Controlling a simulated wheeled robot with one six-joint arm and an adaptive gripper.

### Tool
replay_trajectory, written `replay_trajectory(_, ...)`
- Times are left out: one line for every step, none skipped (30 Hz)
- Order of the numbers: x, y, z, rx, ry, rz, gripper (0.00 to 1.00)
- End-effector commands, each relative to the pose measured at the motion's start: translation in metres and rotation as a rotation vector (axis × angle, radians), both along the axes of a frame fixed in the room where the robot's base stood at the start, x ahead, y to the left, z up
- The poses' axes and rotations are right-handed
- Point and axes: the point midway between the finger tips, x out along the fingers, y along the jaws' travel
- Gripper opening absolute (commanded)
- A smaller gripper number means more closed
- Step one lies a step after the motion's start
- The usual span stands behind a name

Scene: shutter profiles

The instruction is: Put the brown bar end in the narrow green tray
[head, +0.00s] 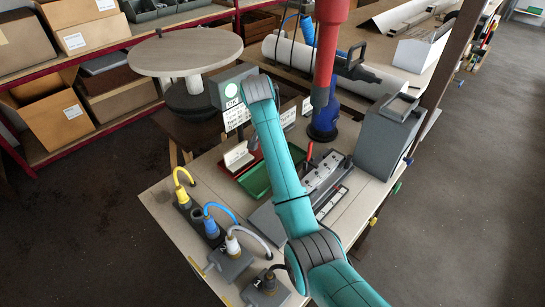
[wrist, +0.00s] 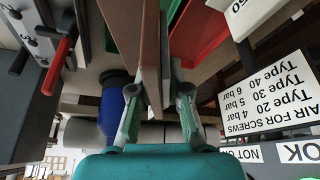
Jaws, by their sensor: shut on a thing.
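My gripper (wrist: 158,97) is shut on the brown bar end (wrist: 150,45) in the wrist view. The brown piece is a long flat strip, running from between the fingers to the top edge of that view. A pale grey face shows along its right side. In the head view my wrist hides the fingertips, and I cannot make out the held piece there. A green tray (head: 256,180) lies on the table below my arm, partly covered by it. A green edge (wrist: 173,9) shows beside the held piece in the wrist view.
A red tray (wrist: 200,35) lies beside the green one. Signs (wrist: 268,95) stand close by. A red-handled clamp fixture (head: 319,175), a blue-based post (head: 323,125) and a grey case (head: 388,138) are to the right. Cabled connectors (head: 212,228) fill the front left.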

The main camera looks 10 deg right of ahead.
Motion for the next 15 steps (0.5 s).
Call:
replay_trajectory(0.0, 0.0, -0.008, -0.001, 0.002, 0.001, 0.0)
replay_trajectory(-0.001, 0.0, -0.013, 0.0, 0.002, 0.001, 0.0)
replay_trajectory(-0.001, 0.0, -0.02, 0.0, 0.004, 0.0, 0.0)
replay_trajectory(-0.001, 0.0, -0.025, 0.0, 0.004, 0.0, 0.0)
replay_trajectory(-0.001, 0.0, -0.029, -0.001, 0.003, 0.001, 0.0)
replay_trajectory(-0.001, 0.0, -0.034, -0.001, 0.003, 0.001, 0.0)
replay_trajectory(0.0, 0.0, -0.037, 0.0, 0.002, 0.001, 0.0)
replay_trajectory(0.0, 0.0, -0.039, -0.001, 0.002, 0.001, 0.0)
replay_trajectory(0.0, 0.0, -0.042, 0.0, 0.0, 0.001, 0.0)
replay_trajectory(0.0, 0.0, -0.044, 0.0, 0.0, 0.001, 0.0)
replay_trajectory(0.0, 0.0, -0.046, 0.0, 0.0, 0.001, 0.0)
replay_trajectory(0.0, 0.0, -0.05, -0.001, 0.002, 0.001, 0.0)
replay_trajectory(-0.001, 0.0, -0.054, 0.0, 0.002, 0.001, 0.0)
replay_trajectory(-0.001, 0.0, -0.059, -0.001, 0.003, 0.0, 0.0)
replay_trajectory(-0.001, 0.0, -0.065, -0.001, 0.003, 0.0, 0.0)
